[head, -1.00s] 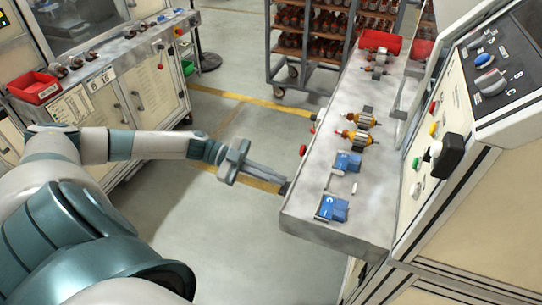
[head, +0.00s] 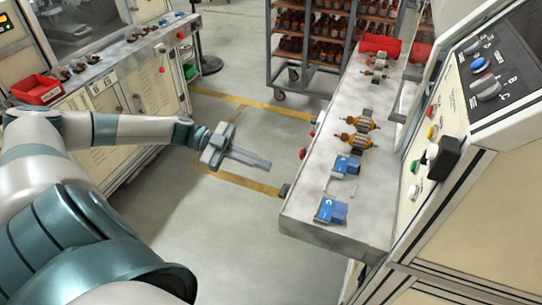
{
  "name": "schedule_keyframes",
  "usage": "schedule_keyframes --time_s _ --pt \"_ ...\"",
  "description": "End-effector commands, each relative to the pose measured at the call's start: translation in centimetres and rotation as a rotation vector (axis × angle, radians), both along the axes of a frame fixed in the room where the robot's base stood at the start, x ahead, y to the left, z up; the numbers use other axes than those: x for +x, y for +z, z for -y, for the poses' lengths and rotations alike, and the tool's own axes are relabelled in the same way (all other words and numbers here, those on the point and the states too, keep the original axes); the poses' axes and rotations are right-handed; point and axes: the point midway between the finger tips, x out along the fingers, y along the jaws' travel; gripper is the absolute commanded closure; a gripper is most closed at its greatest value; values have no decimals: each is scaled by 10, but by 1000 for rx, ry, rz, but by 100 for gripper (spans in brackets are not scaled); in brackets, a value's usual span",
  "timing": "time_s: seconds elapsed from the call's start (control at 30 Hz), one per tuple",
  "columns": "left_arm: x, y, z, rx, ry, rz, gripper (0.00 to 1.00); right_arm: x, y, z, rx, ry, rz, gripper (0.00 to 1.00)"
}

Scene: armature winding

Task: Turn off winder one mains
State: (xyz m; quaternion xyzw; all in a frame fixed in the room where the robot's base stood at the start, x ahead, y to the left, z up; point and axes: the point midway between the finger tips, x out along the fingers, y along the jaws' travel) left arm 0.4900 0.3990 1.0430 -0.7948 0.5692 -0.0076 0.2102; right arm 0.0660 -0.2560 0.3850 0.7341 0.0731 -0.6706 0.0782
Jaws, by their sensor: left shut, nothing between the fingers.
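The winder on the right has a sloped control panel (head: 455,100) with a grey rotary switch (head: 487,88), a blue knob (head: 479,64) and a large black handle (head: 445,158). I cannot read which control is marked as the mains. On the front edge of its bench sit a red button (head: 303,153) and a small dark knob (head: 284,190). My left gripper (head: 268,164) is shut and empty, left of that edge and apart from it, over the floor. My right gripper is not in view.
The bench top (head: 310,228) holds blue parts (head: 332,210), copper-wound armatures (head: 360,123) and a red bin (head: 380,45). Another machine with a red bin (head: 36,89) stands at the left. A rack (head: 310,45) of armatures stands behind. Floor between is clear.

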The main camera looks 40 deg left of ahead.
Motion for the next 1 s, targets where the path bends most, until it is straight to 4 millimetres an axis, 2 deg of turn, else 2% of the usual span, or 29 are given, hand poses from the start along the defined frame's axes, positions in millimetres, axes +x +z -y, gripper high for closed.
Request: schedule_keyframes --time_s 0.03,0.2,0.4,1.0 --pt "-2 -2 -9 4 1 -1 100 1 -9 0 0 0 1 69" --pt "-9 5 -33 3 1 -1 100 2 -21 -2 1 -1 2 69" --pt "-14 11 -49 2 1 -1 100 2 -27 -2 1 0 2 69" --pt "-15 14 -52 -1 0 0 100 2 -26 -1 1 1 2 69"
